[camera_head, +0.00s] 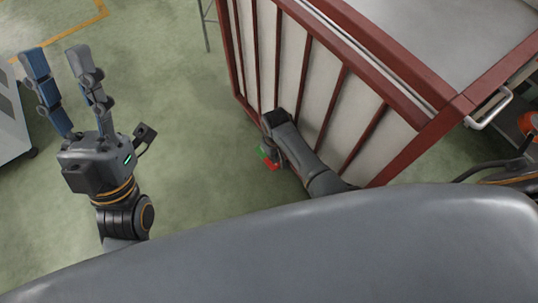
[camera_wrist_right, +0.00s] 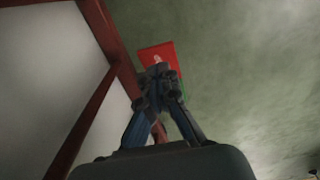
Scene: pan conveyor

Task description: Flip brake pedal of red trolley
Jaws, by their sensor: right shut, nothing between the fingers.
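The red trolley (camera_head: 415,148), with red frame bars and pale side panels, stands at the upper right of the head view. Its brake pedal (camera_head: 271,166), with red and green parts, shows low beside the trolley, partly hidden by my right arm. In the right wrist view the pedal's red plate (camera_wrist_right: 153,53) lies just beyond the fingertips, with a green edge at its right. My right gripper (camera_wrist_right: 158,72) is shut and empty, its tips overlapping the plate; contact is unclear. My left gripper (camera_head: 57,55) is open and empty, raised away from the trolley.
A metal handle (camera_head: 489,110) sticks out from the trolley's near right end. A grey cabinet (camera_head: 12,115) stands at the far left. An orange and dark object (camera_head: 528,125) shows at the right edge. Green floor between the cabinet and trolley is clear.

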